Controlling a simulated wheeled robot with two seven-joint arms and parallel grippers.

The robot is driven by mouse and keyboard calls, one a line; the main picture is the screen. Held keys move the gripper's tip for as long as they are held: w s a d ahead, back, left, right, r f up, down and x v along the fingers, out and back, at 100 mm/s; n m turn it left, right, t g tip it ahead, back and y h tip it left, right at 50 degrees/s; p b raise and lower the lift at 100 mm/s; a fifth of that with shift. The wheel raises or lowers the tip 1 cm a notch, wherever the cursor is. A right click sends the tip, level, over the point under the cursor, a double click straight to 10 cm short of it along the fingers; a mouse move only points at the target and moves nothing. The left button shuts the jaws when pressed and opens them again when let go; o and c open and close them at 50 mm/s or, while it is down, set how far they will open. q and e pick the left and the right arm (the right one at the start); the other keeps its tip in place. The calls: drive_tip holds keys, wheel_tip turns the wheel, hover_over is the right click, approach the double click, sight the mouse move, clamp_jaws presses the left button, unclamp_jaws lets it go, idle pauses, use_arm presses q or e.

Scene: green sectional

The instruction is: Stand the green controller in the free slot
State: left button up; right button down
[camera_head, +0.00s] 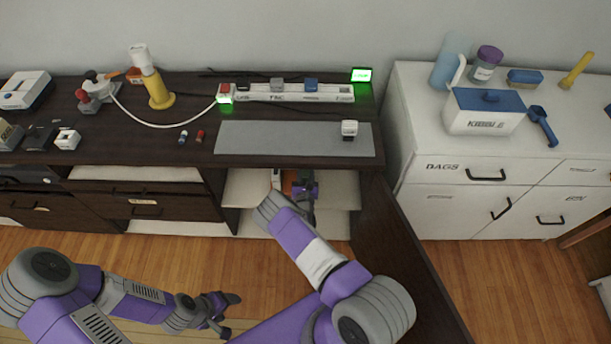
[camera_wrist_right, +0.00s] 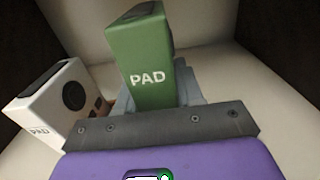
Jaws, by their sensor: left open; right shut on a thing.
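The green controller (camera_wrist_right: 148,62), a green block marked PAD, stands up between the grey fingers of my right gripper (camera_wrist_right: 160,92), which is shut on it. The right arm reaches into the open lower compartment of the dark cabinet, where the right gripper (camera_head: 303,188) shows small in the head view. A white PAD controller (camera_wrist_right: 58,100) stands tilted just left of the green one in the wrist view. An orange-brown item shows partly between them. I cannot make out the free slot. My left gripper (camera_head: 228,312) is open and empty over the floor.
The open cabinet door (camera_head: 400,250) stands right of my right arm. The cabinet top holds a power strip (camera_head: 290,92), a grey mat (camera_head: 270,140) and several small items. A white drawer unit (camera_head: 450,200) stands at right.

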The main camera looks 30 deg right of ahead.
drive_tip(key=shift+f, duration=1.55)
drive_tip(key=c, duration=0.6)
unclamp_jaws()
drive_tip(key=shift+c, duration=0.2)
drive_tip(key=shift+f, duration=0.1)
drive_tip(key=shift+s, duration=0.1)
drive_tip(key=p+v, duration=0.3)
drive_tip(key=v, duration=0.4)
drive_tip(key=shift+s+a, duration=0.15)
drive_tip(key=shift+a, duration=0.05)
